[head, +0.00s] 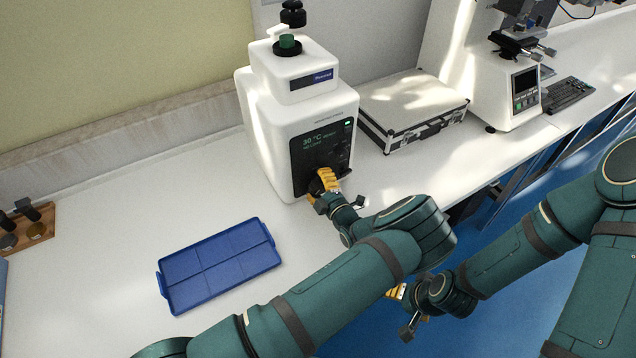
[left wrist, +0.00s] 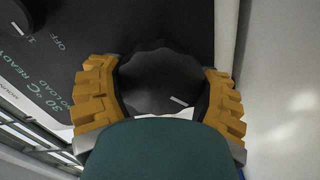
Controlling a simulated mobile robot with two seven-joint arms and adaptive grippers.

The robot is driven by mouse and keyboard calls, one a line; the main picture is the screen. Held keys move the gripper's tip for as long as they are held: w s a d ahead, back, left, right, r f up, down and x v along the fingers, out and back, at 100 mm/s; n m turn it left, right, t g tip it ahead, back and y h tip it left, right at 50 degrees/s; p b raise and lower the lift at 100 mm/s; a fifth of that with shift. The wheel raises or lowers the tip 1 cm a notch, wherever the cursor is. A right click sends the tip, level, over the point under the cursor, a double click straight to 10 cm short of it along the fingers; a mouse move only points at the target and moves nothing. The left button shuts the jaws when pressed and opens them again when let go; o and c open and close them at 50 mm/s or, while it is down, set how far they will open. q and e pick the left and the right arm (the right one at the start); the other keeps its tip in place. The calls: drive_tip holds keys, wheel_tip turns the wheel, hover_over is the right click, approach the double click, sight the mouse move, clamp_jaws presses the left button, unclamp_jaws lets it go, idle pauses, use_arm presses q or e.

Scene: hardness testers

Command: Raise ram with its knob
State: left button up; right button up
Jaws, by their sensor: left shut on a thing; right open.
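The white press (head: 300,120) stands on the bench with a dark front panel (head: 312,150) that reads 30 °C and READY. My left gripper (head: 325,182) is at the lower part of this panel, its yellow fingers shut on a black knob. The left wrist view shows the scalloped knob (left wrist: 160,80) between both fingers, with a white mark on its face. A green cylinder (head: 287,42) shows at the opening on top of the press, under a black top piece (head: 292,14). The ram itself is not clearly seen. My right gripper (head: 402,295) is open and empty, low over the blue floor.
A blue divided tray (head: 220,264) lies on the bench left of the press. A silver-edged case (head: 415,105) is close to the right of the press. A white tester with a screen (head: 525,85) and a keyboard (head: 568,95) stand further right. A wooden holder (head: 28,228) is at far left.

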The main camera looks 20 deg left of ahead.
sight(321, 187)
use_arm(q)
drive_tip(key=m, duration=0.5)
drive_tip(key=shift+r+m, duration=0.1)
drive_tip(key=shift+m, duration=0.3)
idle(0.4)
drive_tip(key=o, duration=1.1)
drive_tip(key=shift+o, duration=0.2)
drive_tip(key=shift+v, duration=3.75)
drive_tip(key=shift+d, duration=0.15)
